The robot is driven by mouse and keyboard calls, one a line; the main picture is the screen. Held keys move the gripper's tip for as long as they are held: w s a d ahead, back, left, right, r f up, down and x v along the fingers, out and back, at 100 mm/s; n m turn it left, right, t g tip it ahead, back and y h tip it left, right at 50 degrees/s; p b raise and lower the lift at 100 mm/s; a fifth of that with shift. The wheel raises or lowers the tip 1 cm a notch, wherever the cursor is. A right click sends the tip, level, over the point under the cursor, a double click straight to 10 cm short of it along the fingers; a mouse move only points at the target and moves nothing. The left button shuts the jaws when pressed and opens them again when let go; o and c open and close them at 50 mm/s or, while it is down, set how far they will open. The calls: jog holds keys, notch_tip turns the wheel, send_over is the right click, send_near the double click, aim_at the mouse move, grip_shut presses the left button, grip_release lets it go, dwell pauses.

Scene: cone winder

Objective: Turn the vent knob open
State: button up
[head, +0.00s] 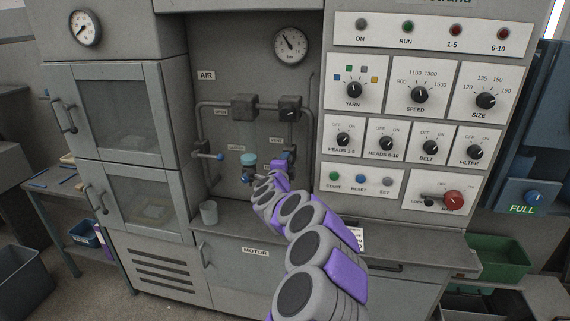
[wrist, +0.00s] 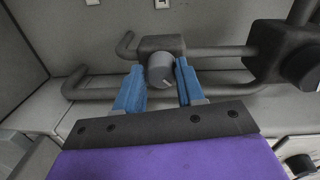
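The grey round knob (wrist: 160,70) sits on a dark valve block on a pipe in the wrist view, with a short light mark near its lower edge. My gripper (wrist: 159,72) has its two blue fingers on either side of the knob, with a narrow gap visible at each side. In the head view my gripper (head: 288,157) is at the air panel, below the right valve block, by a small label too blurred to read surely. My arm and gripper hide the knob there.
The AIR panel (head: 206,75) carries pipes, a left valve block (head: 244,107), a right valve block (head: 289,108) and a gauge (head: 291,45). The control panel (head: 400,115) juts out at right.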

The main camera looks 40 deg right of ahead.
jog(key=o, duration=0.4)
jog(key=shift+d+f, duration=0.1)
jog(key=shift+s, duration=0.1)
jog(key=p+v, duration=0.3)
jog(key=v, duration=1.4)
jog(key=shift+s+f, duration=0.1)
dwell(0.4)
